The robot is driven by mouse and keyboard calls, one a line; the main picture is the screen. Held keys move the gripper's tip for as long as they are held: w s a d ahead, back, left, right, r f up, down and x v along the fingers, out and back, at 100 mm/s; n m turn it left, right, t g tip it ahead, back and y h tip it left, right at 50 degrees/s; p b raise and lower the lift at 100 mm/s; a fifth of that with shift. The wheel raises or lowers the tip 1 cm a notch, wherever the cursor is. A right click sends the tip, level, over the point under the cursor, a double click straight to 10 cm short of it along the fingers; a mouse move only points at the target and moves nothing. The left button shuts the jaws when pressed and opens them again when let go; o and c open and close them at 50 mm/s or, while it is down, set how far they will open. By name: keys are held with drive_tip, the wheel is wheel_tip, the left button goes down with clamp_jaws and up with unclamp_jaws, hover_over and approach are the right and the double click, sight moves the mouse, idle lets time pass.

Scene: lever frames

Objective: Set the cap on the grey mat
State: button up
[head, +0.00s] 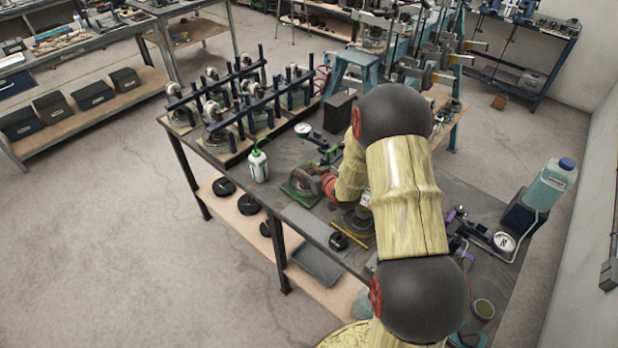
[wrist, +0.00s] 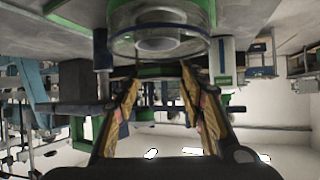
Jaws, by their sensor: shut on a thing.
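In the wrist view my gripper (wrist: 161,72) has its two yellow-black fingers closed in from both sides, with their tips just below a large clear round piece. What lies between the tips is small and partly hidden; I take it to be the cap, but cannot make out its shape. In the head view my arm hides most of the gripper and what it holds.
On the bench, a white bottle (head: 258,165) stands left, a small black round part (head: 338,241) lies near the mat, and a gauge assembly (head: 503,242) sits right. A rack (head: 240,105) fills the far end.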

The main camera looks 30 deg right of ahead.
drive_tip(key=shift+f, duration=1.2)
drive_tip(key=shift+f, duration=0.2)
drive_tip(key=o, duration=0.9)
drive_tip(key=shift+f+b, duration=0.15)
drive_tip(key=shift+b, duration=0.2)
drive_tip(key=o, duration=0.5)
